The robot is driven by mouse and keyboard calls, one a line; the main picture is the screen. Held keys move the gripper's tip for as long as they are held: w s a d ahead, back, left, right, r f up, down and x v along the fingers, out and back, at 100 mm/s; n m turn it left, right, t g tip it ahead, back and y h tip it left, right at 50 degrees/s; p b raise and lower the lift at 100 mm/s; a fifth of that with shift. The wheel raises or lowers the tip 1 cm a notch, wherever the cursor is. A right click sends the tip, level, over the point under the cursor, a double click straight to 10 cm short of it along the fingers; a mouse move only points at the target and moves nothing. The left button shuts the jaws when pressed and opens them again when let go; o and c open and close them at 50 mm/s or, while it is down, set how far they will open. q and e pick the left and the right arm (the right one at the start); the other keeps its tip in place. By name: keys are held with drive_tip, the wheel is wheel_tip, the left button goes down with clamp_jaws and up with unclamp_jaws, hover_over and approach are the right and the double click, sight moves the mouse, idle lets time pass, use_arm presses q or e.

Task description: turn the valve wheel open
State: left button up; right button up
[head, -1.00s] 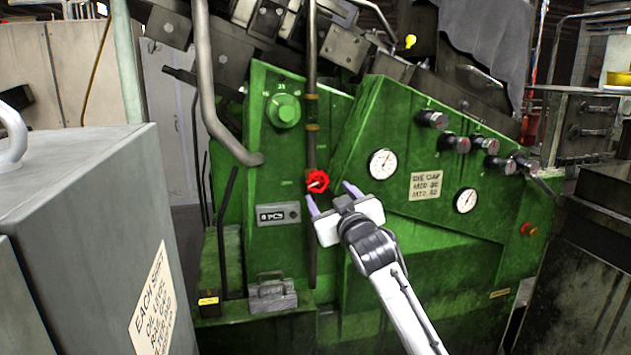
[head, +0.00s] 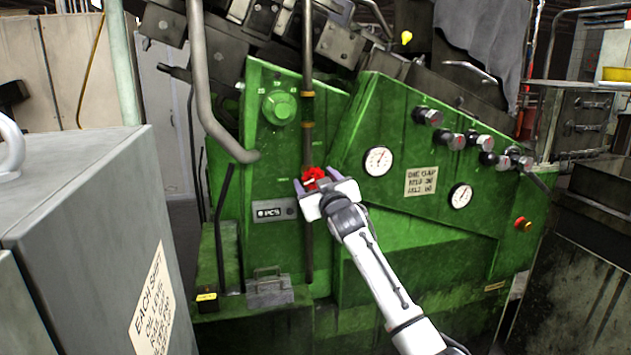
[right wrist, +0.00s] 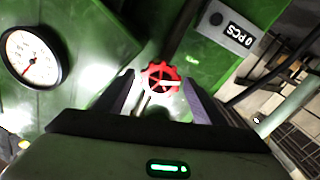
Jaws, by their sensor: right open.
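The red valve wheel (head: 313,175) sits on a dark vertical pipe at the front of the green machine. My right gripper (head: 311,183) is at the wheel in the head view and hides its lower part. In the right wrist view the wheel (right wrist: 161,83) shows between the two open fingers of the gripper (right wrist: 163,90), near their tips. The fingers lie either side of it. I cannot tell whether either finger touches the rim. My left gripper is not in view.
The green machine (head: 400,235) carries gauges (head: 378,161), knobs and a counter box (head: 274,211) near the wheel. A thick grey pipe (head: 205,100) bends down left of the wheel. A grey cabinet (head: 90,210) stands at the near left, and a dark bin (head: 575,260) at the right.

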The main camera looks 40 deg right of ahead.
drive_tip(key=c, duration=1.1)
drive_tip(key=shift+o, duration=0.2)
drive_tip(key=shift+n, duration=0.8)
drive_tip(key=o, duration=1.1)
drive_tip(key=shift+c, duration=0.2)
drive_tip(key=shift+s+a+f, duration=0.1)
drive_tip(key=shift+s+a, duration=0.2)
drive_tip(key=shift+s, duration=0.2)
drive_tip(key=b+v, duration=0.1)
drive_tip(key=v, duration=0.8)
